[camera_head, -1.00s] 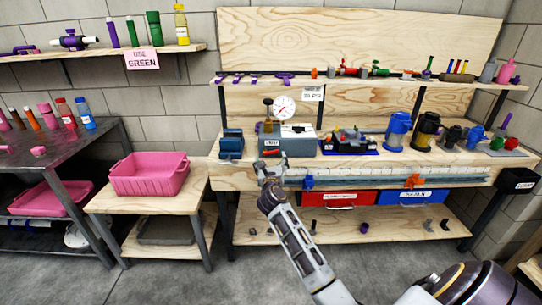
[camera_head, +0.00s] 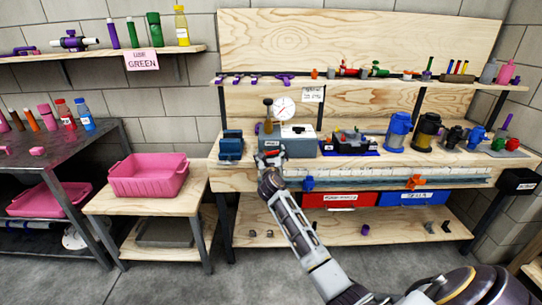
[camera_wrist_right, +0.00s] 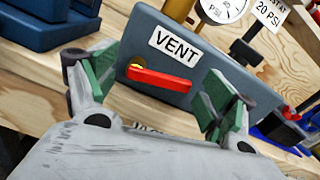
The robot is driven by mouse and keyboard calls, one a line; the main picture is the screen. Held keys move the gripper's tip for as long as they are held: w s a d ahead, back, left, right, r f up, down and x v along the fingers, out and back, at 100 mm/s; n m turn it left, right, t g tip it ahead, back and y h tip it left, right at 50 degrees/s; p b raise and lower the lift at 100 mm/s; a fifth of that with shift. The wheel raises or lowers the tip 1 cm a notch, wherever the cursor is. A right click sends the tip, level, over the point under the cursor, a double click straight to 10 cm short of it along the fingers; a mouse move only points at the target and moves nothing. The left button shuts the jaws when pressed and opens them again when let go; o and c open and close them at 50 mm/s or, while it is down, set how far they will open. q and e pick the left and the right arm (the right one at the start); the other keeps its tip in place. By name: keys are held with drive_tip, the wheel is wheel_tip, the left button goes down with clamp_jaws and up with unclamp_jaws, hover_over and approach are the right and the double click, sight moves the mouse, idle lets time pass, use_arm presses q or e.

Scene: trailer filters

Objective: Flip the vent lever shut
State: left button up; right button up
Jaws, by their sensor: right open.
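The red vent lever (camera_wrist_right: 160,79) lies nearly level on the front of a grey-blue box, just under a white VENT label (camera_wrist_right: 174,46). In the head view the grey box (camera_head: 297,141) stands on the workbench, and its lever is small and partly covered by my gripper. My right gripper (camera_head: 268,162) is open and empty in front of the box. In the right wrist view its green-padded fingers (camera_wrist_right: 158,92) stand on either side of the lever, apart from each other. I cannot tell whether either finger touches the lever. My left gripper is not in view.
A pressure gauge (camera_head: 284,107) rises behind the box. A blue block-like item (camera_head: 231,145) stands left of it, and a blue tray with a device (camera_head: 350,142) right of it. A ruled rail (camera_head: 370,174) runs along the bench front. A pink bin (camera_head: 150,176) stands farther left.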

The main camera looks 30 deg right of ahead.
drive_tip(key=shift+c, duration=0.3)
drive_tip(key=c, duration=1)
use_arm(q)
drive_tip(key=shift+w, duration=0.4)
use_arm(e)
drive_tip(key=shift+o, duration=0.2)
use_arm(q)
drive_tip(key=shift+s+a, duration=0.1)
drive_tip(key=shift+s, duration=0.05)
use_arm(e)
drive_tip(key=shift+m, duration=0.5)
drive_tip(key=shift+f+p, duration=0.1)
drive_tip(key=shift+p, duration=0.2)
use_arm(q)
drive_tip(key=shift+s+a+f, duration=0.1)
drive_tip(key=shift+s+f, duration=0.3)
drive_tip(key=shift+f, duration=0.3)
use_arm(e)
drive_tip(key=shift+f+m, duration=0.15)
drive_tip(key=shift+m, duration=0.65)
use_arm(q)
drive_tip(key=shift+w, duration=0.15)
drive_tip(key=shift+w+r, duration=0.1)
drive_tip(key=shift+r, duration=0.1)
use_arm(e)
drive_tip(key=o, duration=1)
